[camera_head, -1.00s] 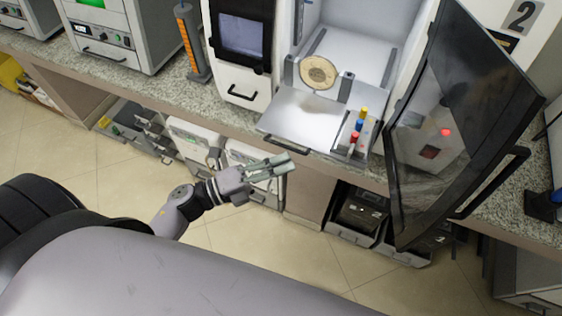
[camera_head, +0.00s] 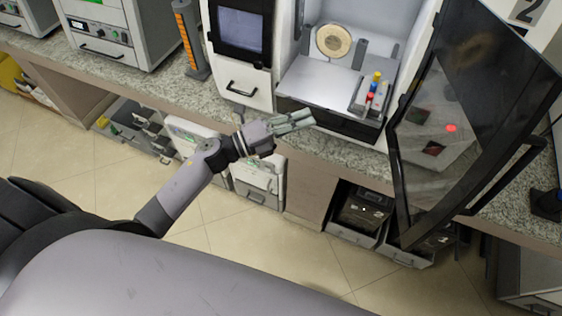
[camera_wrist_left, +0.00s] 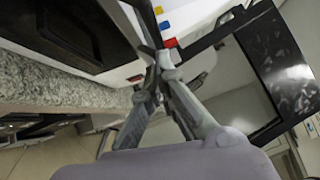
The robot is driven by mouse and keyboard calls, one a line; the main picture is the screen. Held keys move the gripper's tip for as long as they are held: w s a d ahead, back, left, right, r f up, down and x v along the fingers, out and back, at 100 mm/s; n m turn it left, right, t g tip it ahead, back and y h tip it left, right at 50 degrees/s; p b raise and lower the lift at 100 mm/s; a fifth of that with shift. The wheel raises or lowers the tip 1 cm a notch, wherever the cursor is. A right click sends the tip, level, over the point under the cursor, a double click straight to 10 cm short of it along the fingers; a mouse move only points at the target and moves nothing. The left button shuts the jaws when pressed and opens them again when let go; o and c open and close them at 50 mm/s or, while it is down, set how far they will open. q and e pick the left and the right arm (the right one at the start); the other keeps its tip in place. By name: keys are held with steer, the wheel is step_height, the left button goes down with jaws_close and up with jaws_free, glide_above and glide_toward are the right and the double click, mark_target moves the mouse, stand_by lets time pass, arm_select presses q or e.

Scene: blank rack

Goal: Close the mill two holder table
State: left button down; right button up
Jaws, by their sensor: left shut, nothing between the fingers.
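The mill two (camera_head: 245,50) stands on the counter with its dark-framed door (camera_head: 465,110) swung open to the right. Its holder table (camera_head: 318,84), a flat pale plate, lies inside the white chamber, with the round disc (camera_head: 333,41) behind it and a block with red, blue and yellow pieces (camera_head: 374,90) at its right. My left gripper (camera_head: 311,118) is shut and empty, just in front of the table's front edge. In the left wrist view the fingertips (camera_wrist_left: 158,62) meet near the dark front and coloured pieces. My right gripper is not in view.
The open door juts over the counter's edge at the right. An orange-marked stand (camera_head: 190,40) and a grey machine (camera_head: 115,35) stand at the left. Below the counter are white drawers (camera_head: 258,180) and dark bins (camera_head: 365,212). The tiled floor in front is clear.

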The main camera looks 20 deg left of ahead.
mark_target(313, 101)
arm_select(q)
steer(key=w+b, duration=0.1)
steer(key=w, duration=0.5)
steer(key=shift+d+f+b, duration=0.1)
steer(key=shift+b, duration=0.3)
steer(key=shift+w, duration=0.7)
